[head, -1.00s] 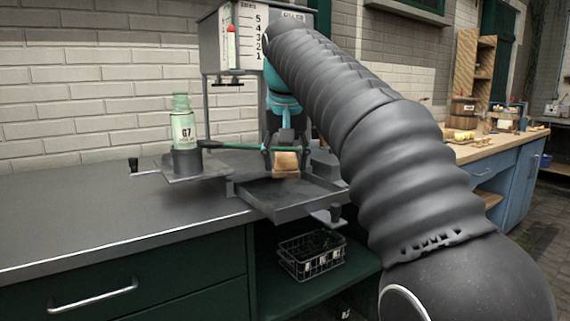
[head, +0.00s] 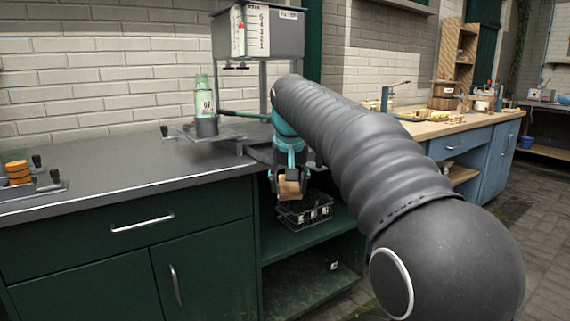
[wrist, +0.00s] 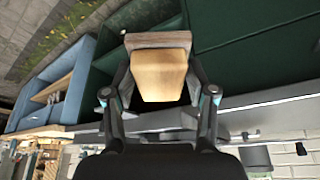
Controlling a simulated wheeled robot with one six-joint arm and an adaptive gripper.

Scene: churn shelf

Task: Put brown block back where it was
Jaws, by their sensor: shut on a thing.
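The brown block (head: 289,188) is light wood with a darker brown strip along one side. My gripper (head: 290,176) is shut on it and holds it in the air in front of the open shelf bay, below counter height. In the wrist view the block (wrist: 160,76) sits between the two fingers of my gripper (wrist: 160,88), with the dark strip at its far end. Just behind and below the block in the head view, a wire basket (head: 305,213) stands on the upper green shelf (head: 310,240). The block and gripper partly cover the basket.
A grey counter (head: 110,168) with green drawers runs to the left. A green bottle (head: 204,100) stands on a holder on it. A stack of orange discs (head: 18,172) is at far left. A lower shelf (head: 305,292) lies mostly clear.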

